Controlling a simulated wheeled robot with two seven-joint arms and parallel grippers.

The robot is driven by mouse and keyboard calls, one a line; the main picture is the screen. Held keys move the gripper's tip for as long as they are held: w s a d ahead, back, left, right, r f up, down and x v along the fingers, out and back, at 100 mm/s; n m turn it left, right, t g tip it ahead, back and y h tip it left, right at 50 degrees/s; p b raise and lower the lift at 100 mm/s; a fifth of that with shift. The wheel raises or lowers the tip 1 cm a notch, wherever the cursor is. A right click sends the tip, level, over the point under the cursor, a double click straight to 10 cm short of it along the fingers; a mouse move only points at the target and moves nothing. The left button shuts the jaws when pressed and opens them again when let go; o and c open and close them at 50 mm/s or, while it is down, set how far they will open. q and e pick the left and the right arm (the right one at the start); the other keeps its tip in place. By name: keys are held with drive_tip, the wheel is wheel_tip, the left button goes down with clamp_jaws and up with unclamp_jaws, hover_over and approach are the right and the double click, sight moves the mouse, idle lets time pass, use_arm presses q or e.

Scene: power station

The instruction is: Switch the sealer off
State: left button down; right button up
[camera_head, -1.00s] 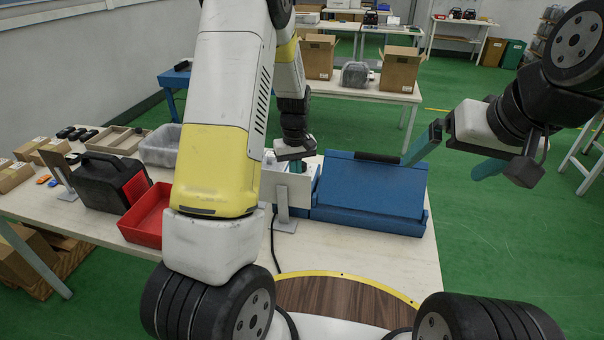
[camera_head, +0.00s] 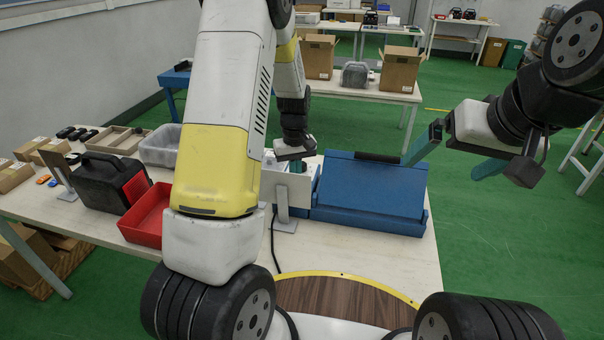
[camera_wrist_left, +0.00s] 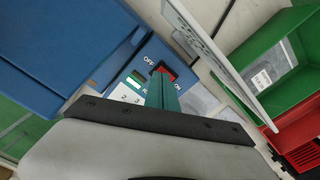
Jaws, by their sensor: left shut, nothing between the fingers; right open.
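The sealer (camera_head: 372,190) is a blue machine with a sloped lid on the table. In the left wrist view its blue panel (camera_wrist_left: 186,70) has a red rocker switch (camera_wrist_left: 167,68) between OFF and ON labels, and a small green display. My left gripper (camera_head: 293,166) is shut and empty at the sealer's left end. Its teal fingers (camera_wrist_left: 161,90) point at the switch and cover part of it. I cannot tell whether they touch it. My right gripper (camera_head: 455,158) is open and empty in the air, right of the sealer.
A thin upright plate on a stand (camera_head: 287,197) is close in front of my left gripper. A red bin (camera_head: 147,216), a black case (camera_head: 106,182) and a clear tub (camera_head: 160,147) stand left on the table (camera_head: 350,255). The table front is clear.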

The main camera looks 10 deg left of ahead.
use_arm(q)
drive_tip(key=shift+f, duration=0.95)
idle(0.6)
drive_tip(key=shift+r, duration=3.5)
drive_tip(key=shift+r, duration=0.1)
drive_tip(key=s+d+r+m+t+h, duration=0.1)
drive_tip(key=s+r, duration=0.4)
drive_tip(key=r, duration=0.2)
drive_tip(key=s+r+m+t+h, duration=0.1)
drive_tip(key=s+r+m+t, duration=0.1)
drive_tip(key=s+r, duration=0.45)
drive_tip(key=s+r+m+t, duration=0.1)
drive_tip(key=s+r, duration=0.2)
drive_tip(key=s, duration=0.3)
drive_tip(key=s+d+r+m+t, duration=0.1)
drive_tip(key=s+r+m+t, duration=0.1)
drive_tip(key=s+r, duration=0.2)
drive_tip(key=s, duration=0.2)
drive_tip(key=shift+s+r, duration=0.3)
drive_tip(key=shift+s, duration=0.1)
drive_tip(key=shift+d, duration=0.1)
